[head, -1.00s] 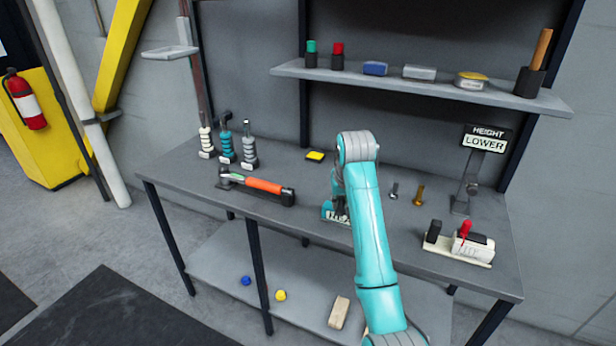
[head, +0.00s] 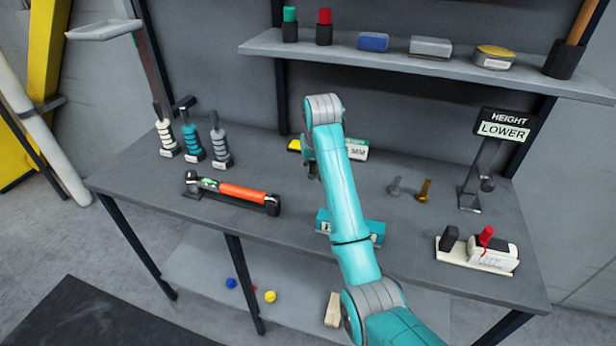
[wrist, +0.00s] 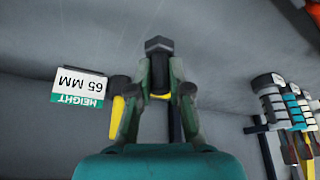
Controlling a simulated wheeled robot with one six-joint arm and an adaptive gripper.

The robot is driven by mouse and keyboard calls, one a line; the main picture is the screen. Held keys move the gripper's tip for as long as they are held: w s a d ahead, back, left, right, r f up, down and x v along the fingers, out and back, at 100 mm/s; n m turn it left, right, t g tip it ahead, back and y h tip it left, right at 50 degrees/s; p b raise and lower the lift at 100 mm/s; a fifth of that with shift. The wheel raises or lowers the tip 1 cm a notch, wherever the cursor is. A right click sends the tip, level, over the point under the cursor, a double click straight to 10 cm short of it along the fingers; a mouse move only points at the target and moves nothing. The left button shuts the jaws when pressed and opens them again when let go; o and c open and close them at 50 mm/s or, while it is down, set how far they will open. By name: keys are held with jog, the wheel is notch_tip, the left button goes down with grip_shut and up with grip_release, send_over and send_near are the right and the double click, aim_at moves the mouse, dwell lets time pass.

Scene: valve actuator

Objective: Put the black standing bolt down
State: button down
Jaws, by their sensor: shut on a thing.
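The black bolt (wrist: 159,45) with its hex head shows at the fingertips of my gripper (wrist: 160,82) in the wrist view. The gripper is shut on it, and its lower part is partly hidden between the fingers. In the head view my gripper (head: 309,155) is over the back middle of the workbench, largely hidden by my arm, and the bolt cannot be made out there. A silver bolt (head: 395,187) and a brass bolt (head: 424,190) stand upright on the bench to the right of my arm.
A white and green height sign (head: 357,149), reading 65 MM in the wrist view, is behind my arm. An orange-handled tool (head: 242,194) lies left. A teal block (head: 376,232) is partly behind my arm. A LOWER sign (head: 503,130) stands right. A shelf (head: 400,65) hangs above.

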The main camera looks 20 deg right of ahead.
aim_at(313, 175)
jog(key=shift+f, duration=2.65)
jog(key=c, duration=1.1)
grip_release()
jog(key=shift+f, duration=0.1)
